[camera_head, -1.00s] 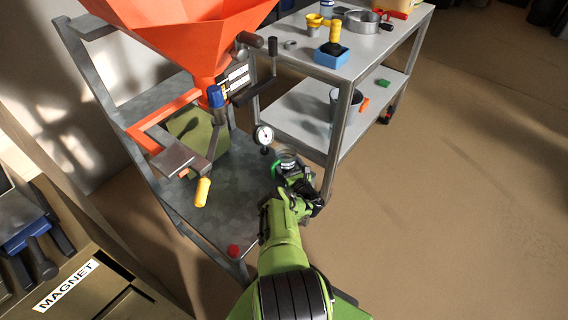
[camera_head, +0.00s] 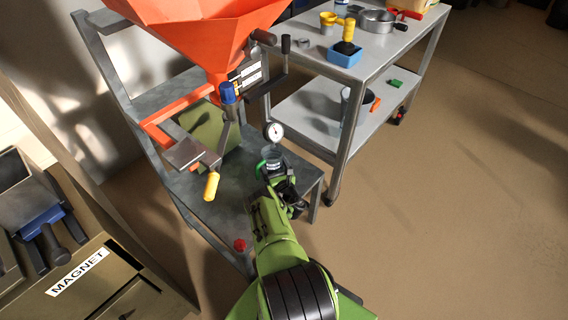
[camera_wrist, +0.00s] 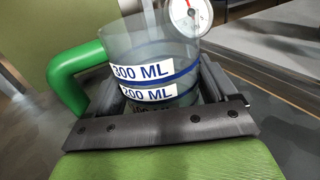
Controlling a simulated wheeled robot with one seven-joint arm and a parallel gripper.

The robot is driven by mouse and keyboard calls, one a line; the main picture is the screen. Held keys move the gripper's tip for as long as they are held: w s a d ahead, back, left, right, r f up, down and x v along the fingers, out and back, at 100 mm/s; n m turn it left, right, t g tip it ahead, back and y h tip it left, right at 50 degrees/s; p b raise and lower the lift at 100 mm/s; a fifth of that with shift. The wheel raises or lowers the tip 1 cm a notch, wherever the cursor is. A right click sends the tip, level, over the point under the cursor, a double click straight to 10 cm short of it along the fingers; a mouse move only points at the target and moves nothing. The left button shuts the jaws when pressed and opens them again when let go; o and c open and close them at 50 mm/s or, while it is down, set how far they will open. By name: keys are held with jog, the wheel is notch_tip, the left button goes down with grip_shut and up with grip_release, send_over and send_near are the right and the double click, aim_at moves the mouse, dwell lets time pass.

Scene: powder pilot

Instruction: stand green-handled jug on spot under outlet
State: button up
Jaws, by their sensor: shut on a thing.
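The green-handled jug (camera_wrist: 152,68) is clear, with blue bands and "300 ML" and "200 ML" labels; its green handle (camera_wrist: 75,75) points left in the wrist view. My gripper (camera_head: 277,182) is shut on the jug's body, which looks upright. In the head view the jug (camera_head: 271,160) is over the right part of the grey stand's lower shelf (camera_head: 215,205). I cannot tell whether it touches the shelf. The outlet at the bottom of the orange hopper (camera_head: 216,84) is up and to the left of the jug. The spot under it is not clearly visible.
A round dial gauge (camera_head: 273,132) stands right behind the jug. A yellow-handled lever (camera_head: 211,186) and an orange bracket (camera_head: 170,117) sit left of it. A red knob (camera_head: 239,245) is at the shelf's front. A grey trolley (camera_head: 345,75) stands at right.

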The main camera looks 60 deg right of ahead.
jog(key=w+a, duration=0.2)
jog(key=w, duration=0.1)
jog(key=w+a+f, duration=0.1)
jog(key=w+a, duration=0.5)
jog(key=w, duration=0.1)
jog(key=shift+a+f+b, duration=0.15)
jog(key=shift+a+b, duration=0.05)
jog(key=shift+b, duration=0.15)
jog(key=shift+f, duration=0.5)
jog(key=o, duration=0.9)
jog(key=shift+c, duration=0.2)
jog(key=shift+s+a, duration=0.1)
jog(key=shift+s, duration=0.05)
